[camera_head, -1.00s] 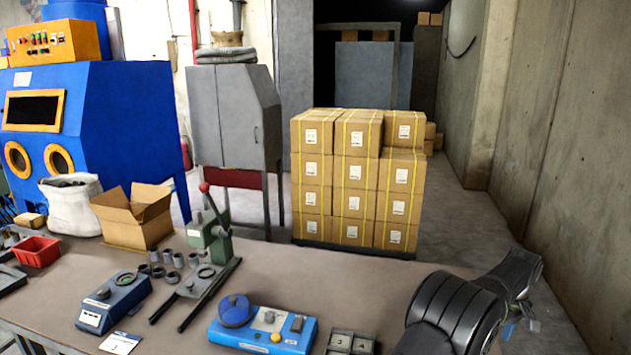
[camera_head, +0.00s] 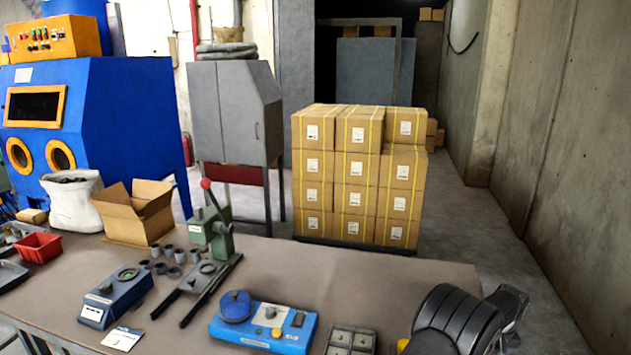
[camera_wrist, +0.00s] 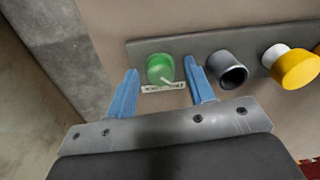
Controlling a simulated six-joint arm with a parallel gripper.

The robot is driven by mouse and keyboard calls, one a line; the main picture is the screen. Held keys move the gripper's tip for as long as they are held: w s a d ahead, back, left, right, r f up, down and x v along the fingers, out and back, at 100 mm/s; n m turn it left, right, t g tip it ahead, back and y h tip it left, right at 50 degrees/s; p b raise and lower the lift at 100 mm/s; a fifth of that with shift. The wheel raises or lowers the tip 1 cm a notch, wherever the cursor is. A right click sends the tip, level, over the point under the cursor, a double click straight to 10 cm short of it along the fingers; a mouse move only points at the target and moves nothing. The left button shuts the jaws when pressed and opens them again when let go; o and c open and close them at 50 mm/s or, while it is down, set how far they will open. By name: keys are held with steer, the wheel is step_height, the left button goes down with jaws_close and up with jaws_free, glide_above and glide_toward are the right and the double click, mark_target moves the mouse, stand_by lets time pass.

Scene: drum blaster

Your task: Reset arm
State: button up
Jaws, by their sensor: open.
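My gripper (camera_wrist: 161,70) shows in the wrist view with two blue fingers spread apart, nothing clamped between them. A round green button (camera_wrist: 160,68) on a dark grey strip appears between the fingertips. I cannot tell how far below the tips it is. A small white label (camera_wrist: 163,87) lies beside it. In the head view my dark arm is at the lower right, and the fingers are hidden there.
In the wrist view a grey ring (camera_wrist: 228,70) and a yellow knob (camera_wrist: 295,68) sit on the strip to the right. In the head view the bench (camera_head: 380,285) carries a blue device (camera_head: 262,327), a green press (camera_head: 210,232) and an open carton (camera_head: 140,215). Stacked boxes (camera_head: 358,180) stand behind.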

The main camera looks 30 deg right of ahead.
steer(key=m, duration=0.6)
steer(key=shift+a, duration=0.1)
steer(key=m, duration=0.7)
stand_by(0.4)
steer(key=shift+o, duration=0.3)
steer(key=o, duration=1.1)
steer(key=shift+c, duration=0.2)
steer(key=w+a+r+m+g+h, duration=0.25)
steer(key=w+a+r, duration=0.35)
steer(key=r, duration=0.5)
steer(key=w+a+r+m+g+h, duration=0.1)
steer(key=w+a+r+m, duration=0.45)
steer(key=r, duration=0.55)
step_height(320, 180, down, 10)
steer(key=s+d+n, duration=0.1)
steer(key=d, duration=0.1)
steer(key=shift+s+r, duration=0.15)
steer(key=shift+r, duration=0.1)
